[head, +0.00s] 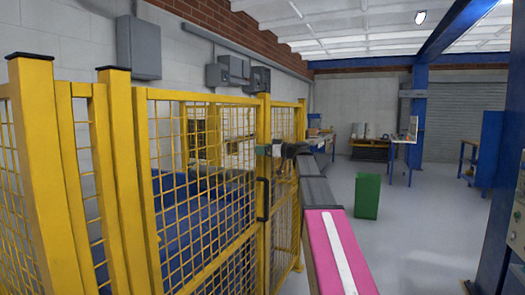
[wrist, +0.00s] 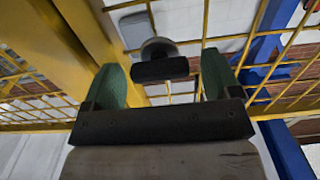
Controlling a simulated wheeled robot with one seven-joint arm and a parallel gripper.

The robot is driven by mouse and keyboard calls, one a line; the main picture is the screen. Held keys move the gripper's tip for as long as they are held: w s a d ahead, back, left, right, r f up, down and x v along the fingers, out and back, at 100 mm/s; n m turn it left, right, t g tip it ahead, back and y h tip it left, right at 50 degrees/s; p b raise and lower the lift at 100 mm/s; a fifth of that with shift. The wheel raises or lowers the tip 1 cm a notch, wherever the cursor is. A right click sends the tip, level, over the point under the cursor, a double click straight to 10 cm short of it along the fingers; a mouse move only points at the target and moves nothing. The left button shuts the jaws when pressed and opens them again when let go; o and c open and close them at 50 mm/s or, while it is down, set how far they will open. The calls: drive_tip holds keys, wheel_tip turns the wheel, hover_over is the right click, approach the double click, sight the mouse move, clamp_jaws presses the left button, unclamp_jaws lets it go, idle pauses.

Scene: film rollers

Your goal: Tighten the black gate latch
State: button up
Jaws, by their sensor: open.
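The black gate latch (wrist: 160,69) shows in the wrist view as a short dark bar in front of a round grey base, beside a yellow post. It lies between the two green fingers of my gripper (wrist: 160,88), which is open, with a gap visible on each side of the bar. In the head view my gripper (head: 264,150) is at the yellow gate's post, at upper-middle height. There the latch is mostly hidden by my gripper and too small to make out clearly.
The yellow mesh fence (head: 205,185) runs along the left, with a black pull handle (head: 263,199) below my gripper. Blue equipment stands behind the mesh. A green bin (head: 367,196) stands on the open floor to the right.

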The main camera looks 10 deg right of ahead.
drive_tip(key=shift+w+a, duration=0.2)
drive_tip(key=shift+a, duration=0.1)
drive_tip(key=shift+c, duration=0.3)
drive_tip(key=c, duration=0.9)
drive_tip(key=shift+o, duration=0.2)
